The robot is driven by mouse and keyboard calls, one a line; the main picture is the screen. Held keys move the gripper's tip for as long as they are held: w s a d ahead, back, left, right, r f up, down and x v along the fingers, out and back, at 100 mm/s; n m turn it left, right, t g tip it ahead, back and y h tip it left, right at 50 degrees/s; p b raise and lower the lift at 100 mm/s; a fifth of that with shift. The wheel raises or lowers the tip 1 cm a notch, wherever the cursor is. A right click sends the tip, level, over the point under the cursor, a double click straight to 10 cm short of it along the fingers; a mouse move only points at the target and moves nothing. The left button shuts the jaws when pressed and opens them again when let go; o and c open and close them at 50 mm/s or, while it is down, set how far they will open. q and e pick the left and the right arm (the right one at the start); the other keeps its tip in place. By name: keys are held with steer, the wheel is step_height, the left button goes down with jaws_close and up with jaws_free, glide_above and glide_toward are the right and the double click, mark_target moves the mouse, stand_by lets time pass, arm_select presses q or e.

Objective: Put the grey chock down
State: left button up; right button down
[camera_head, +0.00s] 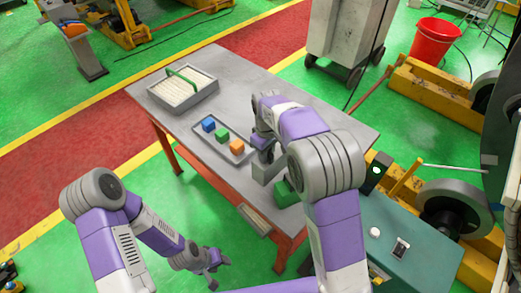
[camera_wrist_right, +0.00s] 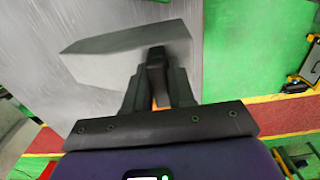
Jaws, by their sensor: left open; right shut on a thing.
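The grey chock (camera_wrist_right: 125,45) shows in the right wrist view as a pale grey block just past the fingertips. My right gripper (camera_wrist_right: 157,75) is shut on it. In the head view the grey chock (camera_head: 262,173) is by the near right part of the grey table (camera_head: 345,120), below my right gripper (camera_head: 263,152). I cannot tell whether its underside touches the table. My left gripper (camera_head: 212,268) is open and empty, off the table in front of its near edge.
A green block (camera_head: 286,194) is close to the grey chock at the table's near edge. A shallow tray (camera_head: 241,158) holds blue, green and orange blocks. A box with a green handle (camera_head: 184,92) stands at the table's left end. The table's far right part looks clear.

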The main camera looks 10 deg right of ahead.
steer(key=shift+f+b, duration=0.3)
steer(key=shift+f, duration=2.7)
steer(key=c, duration=1)
jaws_free()
steer(key=shift+o, duration=0.2)
step_height(320, 180, up, 12)
steer(key=shift+r+p, duration=0.1)
steer(key=shift+p, duration=0.65)
